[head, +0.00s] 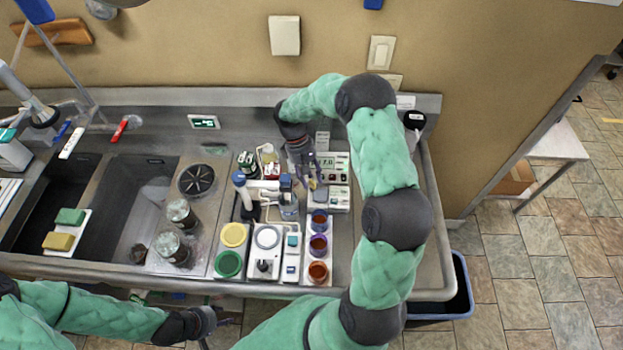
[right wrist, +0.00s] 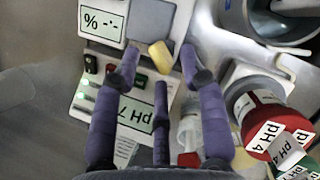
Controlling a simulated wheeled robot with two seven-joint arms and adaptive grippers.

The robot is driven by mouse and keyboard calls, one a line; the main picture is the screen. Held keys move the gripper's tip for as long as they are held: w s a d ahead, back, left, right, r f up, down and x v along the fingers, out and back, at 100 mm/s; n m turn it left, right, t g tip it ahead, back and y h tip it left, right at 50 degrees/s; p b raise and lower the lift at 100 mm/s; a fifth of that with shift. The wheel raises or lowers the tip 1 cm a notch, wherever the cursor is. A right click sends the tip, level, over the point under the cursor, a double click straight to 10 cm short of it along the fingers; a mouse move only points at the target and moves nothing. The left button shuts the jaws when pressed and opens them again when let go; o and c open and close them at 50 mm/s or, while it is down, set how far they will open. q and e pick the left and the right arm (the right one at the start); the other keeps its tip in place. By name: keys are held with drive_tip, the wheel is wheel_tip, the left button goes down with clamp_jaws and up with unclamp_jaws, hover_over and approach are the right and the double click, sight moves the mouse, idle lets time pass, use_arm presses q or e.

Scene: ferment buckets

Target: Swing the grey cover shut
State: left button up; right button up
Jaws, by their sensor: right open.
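A dark grey flat panel (right wrist: 152,20), which looks like the grey cover, is at the top of the right wrist view, beside a display with a percent sign. In the head view it seems to be the small grey square (head: 320,195) on the lower white instrument. I cannot tell how far it stands open. A small yellow piece (right wrist: 160,56) is at its near edge. My right gripper (head: 308,175) is open and points down over the instruments, its fingertips (right wrist: 160,66) around or just above the yellow piece; contact is unclear. My left gripper (head: 207,322) is low at the counter's front edge.
The pH meter (right wrist: 140,112) lies under my right fingers. A red-capped pH 4 bottle (right wrist: 270,120) is close on the right. Colored cups (head: 318,246) and a blue-capped bottle (head: 288,205) crowd the counter; sinks (head: 135,205) are left.

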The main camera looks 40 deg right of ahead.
drive_tip(key=v, duration=1)
drive_tip(key=shift+r, duration=0.25)
